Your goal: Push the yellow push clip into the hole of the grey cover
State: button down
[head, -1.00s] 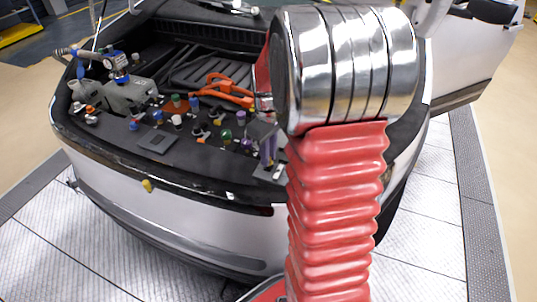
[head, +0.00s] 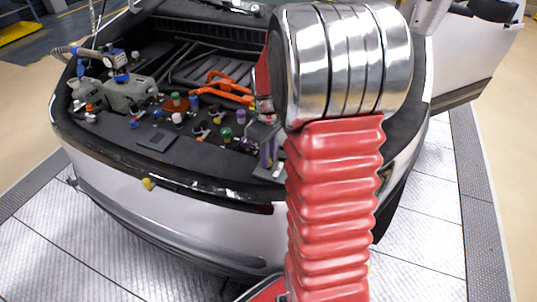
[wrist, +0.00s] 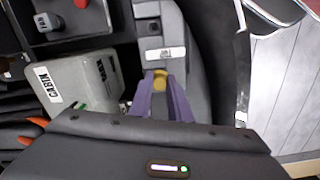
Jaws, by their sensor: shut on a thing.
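The yellow push clip (wrist: 159,79) shows between the tips of the purple fingers of my gripper (wrist: 160,88) in the wrist view. My gripper is shut on it. The grey cover (wrist: 149,10) is a narrow grey piece just beyond the clip, with a small dark square hole (wrist: 153,28) and a pale label (wrist: 165,53). The clip is apart from that hole in the picture; its height above the surface cannot be told. In the head view my gripper (head: 267,160) points down at the front right of the bay, and the clip is not distinguishable.
A grey box labelled CABIN (wrist: 78,82) stands left of my fingers. A dark flat plate (head: 157,140) lies to the left. A yellow piece (head: 148,184) sits on the bumper.

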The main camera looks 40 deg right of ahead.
jog(key=shift+f, duration=0.4)
jog(key=shift+r, duration=0.2)
jog(key=shift+r, duration=0.35)
jog(key=shift+r, duration=0.2)
dwell(0.8)
jog(key=shift+f, duration=0.7)
dwell(0.8)
jog(key=c, duration=1.6)
grip_release()
jog(key=shift+o, duration=0.2)
